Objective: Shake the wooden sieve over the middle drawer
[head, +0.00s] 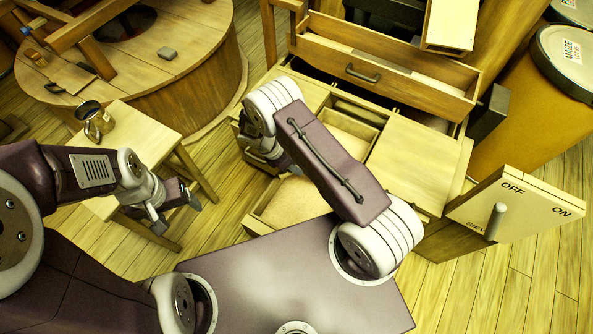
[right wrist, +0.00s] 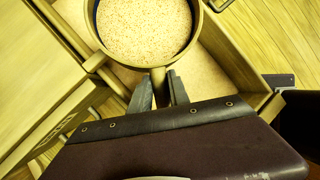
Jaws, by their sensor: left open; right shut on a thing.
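The wooden sieve (right wrist: 97,62) is round, full of speckled pale grain, and shows in the right wrist view. My right gripper (right wrist: 158,92) is shut on its short handle. The sieve is above an open wooden drawer (right wrist: 238,62) with pale meal on its floor. In the head view this drawer (head: 258,224) is partly hidden by my right arm; I cannot make out the sieve there. My left gripper (head: 178,214) is open and empty beside a small wooden stool, away from the drawer.
A large round millstone casing (head: 185,75) stands at the upper left. A pulled-out upper drawer (head: 420,92) is behind. A lever board (head: 530,205) marked OFF and ON and a lidded barrel (head: 540,115) are at right.

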